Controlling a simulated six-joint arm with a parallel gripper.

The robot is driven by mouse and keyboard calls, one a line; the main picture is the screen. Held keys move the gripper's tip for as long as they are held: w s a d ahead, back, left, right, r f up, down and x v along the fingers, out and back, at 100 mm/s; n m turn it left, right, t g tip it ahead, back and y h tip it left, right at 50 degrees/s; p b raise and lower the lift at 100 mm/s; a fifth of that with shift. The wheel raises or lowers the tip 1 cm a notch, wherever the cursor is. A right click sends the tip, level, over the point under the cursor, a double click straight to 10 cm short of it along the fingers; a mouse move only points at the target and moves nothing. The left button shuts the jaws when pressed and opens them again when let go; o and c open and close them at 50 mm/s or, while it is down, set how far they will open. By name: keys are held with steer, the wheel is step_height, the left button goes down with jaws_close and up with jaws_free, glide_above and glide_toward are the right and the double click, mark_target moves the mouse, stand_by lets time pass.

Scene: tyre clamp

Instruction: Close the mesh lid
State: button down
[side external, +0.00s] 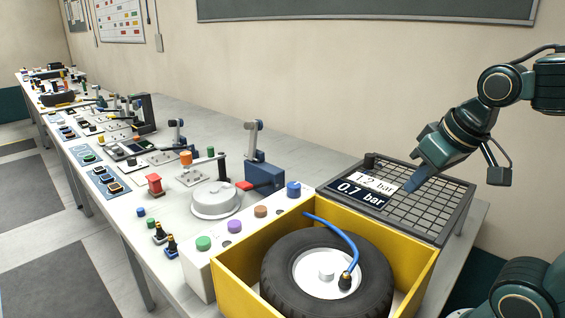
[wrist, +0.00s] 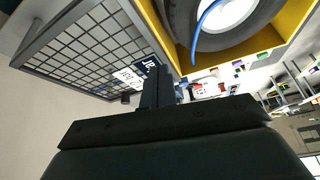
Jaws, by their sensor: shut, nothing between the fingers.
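The mesh lid (side external: 438,205) is a dark grey grid in a frame, swung open and lying back behind the yellow box (side external: 235,292). Two labels on it read "1.2 bar" and "0.7 bar". A black tyre (side external: 280,268) with a white hub lies in the box. My gripper (side external: 409,187) is shut and empty, its tip over the mesh beside the labels; I cannot tell whether it touches. In the wrist view the mesh lid (wrist: 92,45) is at upper left, the yellow box (wrist: 290,22) at upper right, and my gripper (wrist: 153,72) between them.
A blue hose (side external: 340,232) arches from the box's back wall to the tyre's valve. A panel with coloured buttons (side external: 234,227) stands left of the box. A grey round cover (side external: 215,202) and a blue clamp with a red handle (side external: 262,178) are farther left on the bench.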

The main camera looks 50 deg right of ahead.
steer(key=w+d+m+g+h, duration=0.1)
steer(key=d+m, duration=0.6)
steer(key=d, duration=0.9)
steer(key=d+m+g+h, duration=0.1)
steer(key=d+m+g, duration=0.3)
steer(key=d, duration=1.3)
steer(key=m, duration=0.4)
steer(key=shift+w+f+h, duration=0.15)
steer(key=shift+w+h, duration=0.25)
steer(key=x, duration=1)
steer(key=shift+s+a, duration=0.1)
steer(key=shift+a, duration=1.95)
steer(key=shift+a, duration=0.1)
